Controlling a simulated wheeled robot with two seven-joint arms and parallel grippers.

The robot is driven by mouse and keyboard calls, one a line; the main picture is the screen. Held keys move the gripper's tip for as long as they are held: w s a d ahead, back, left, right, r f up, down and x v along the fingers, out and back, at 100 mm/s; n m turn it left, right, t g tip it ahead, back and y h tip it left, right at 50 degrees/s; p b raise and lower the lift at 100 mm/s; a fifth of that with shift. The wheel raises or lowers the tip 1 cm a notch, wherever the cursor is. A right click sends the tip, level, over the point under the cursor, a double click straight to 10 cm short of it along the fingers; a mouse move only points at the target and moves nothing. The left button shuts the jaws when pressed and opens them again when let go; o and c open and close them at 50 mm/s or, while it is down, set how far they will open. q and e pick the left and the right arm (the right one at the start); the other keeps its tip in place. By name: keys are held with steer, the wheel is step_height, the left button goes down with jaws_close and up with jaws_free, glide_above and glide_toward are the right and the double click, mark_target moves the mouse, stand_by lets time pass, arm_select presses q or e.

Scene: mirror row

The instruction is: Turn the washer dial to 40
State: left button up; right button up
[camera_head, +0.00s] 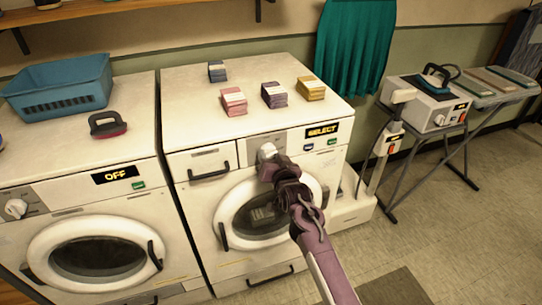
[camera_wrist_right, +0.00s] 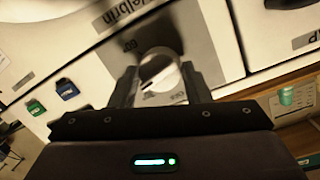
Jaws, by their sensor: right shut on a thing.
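The washer (camera_head: 300,175) in the middle of the head view has a white dial (camera_head: 267,151) on a grey panel, and its display (camera_head: 322,131) reads SELECT. My right gripper (camera_head: 268,160) reaches up from below in front of the dial. In the right wrist view the dial (camera_wrist_right: 160,73) sits between the two fingers of my right gripper (camera_wrist_right: 163,85), shut on it. The dial face has a dark pointer mark; the printed numbers around it are too blurred to read surely. My left gripper is not in view.
A second washer (camera_head: 95,230) on the left shows OFF. Folded cloth stacks (camera_head: 273,95) lie on the middle washer's top, and a blue basket (camera_head: 60,88) and a brush (camera_head: 107,124) on the left one. A steam iron station (camera_head: 428,105) stands at right. The floor (camera_head: 460,220) at right is clear.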

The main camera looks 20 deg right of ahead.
steer(key=shift+m+y+p, duration=0.35)
steer(key=shift+m+y, duration=0.05)
steer(key=shift+m, duration=1.3)
steer(key=o, duration=1)
steer(key=shift+c, duration=0.2)
steer(key=shift+s, duration=0.55)
steer(key=s+r+b, duration=0.1)
steer(key=s, duration=0.5)
steer(key=shift+s+d, duration=0.25)
steer(key=shift+s, duration=0.05)
